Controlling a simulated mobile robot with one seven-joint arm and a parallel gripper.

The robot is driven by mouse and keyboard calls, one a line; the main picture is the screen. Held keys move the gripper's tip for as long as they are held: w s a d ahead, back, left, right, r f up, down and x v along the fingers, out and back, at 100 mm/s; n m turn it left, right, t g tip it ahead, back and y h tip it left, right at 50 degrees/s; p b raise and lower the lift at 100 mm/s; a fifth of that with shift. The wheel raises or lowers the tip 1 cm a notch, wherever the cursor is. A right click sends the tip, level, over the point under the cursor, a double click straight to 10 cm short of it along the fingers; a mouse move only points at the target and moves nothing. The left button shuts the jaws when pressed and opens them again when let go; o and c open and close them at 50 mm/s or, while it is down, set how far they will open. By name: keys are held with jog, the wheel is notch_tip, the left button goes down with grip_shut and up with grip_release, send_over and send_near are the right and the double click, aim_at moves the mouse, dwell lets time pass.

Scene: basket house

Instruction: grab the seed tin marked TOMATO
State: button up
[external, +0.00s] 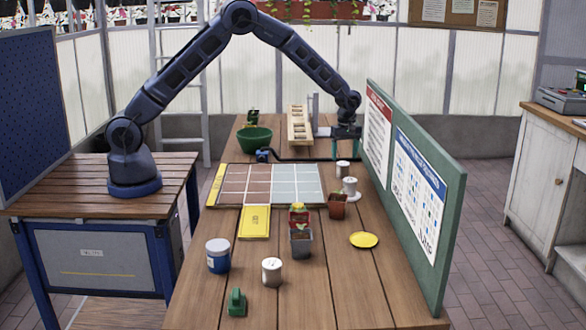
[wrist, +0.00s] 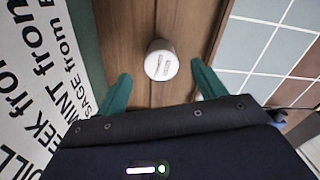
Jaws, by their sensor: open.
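My gripper (external: 346,150) is open, its green fingers pointing down above the far part of the wooden bench. In the wrist view, a white tin (wrist: 161,60) stands between and ahead of the fingertips (wrist: 162,85), with nothing gripped. It appears to be the white tin (external: 343,172) just below my gripper in the external view. A third white tin (external: 271,270) stands near the front. I cannot tell which is marked TOMATO.
A green board with posters (external: 418,185) stands upright along the right bench edge, close to my gripper. A tiled mat (external: 270,183), terracotta pot (external: 337,208), grey pot (external: 301,243), yellow lid (external: 363,240), blue-and-white jar (external: 218,256) and green bowl (external: 254,140) occupy the bench. The front right is clear.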

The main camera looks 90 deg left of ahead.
aim_at(343, 163)
jog(key=shift+s+a+f, duration=0.1)
jog(key=shift+f, duration=1.4)
jog(key=shift+s+a+f, duration=0.1)
jog(key=shift+f, duration=1.4)
jog(key=c, duration=1.1)
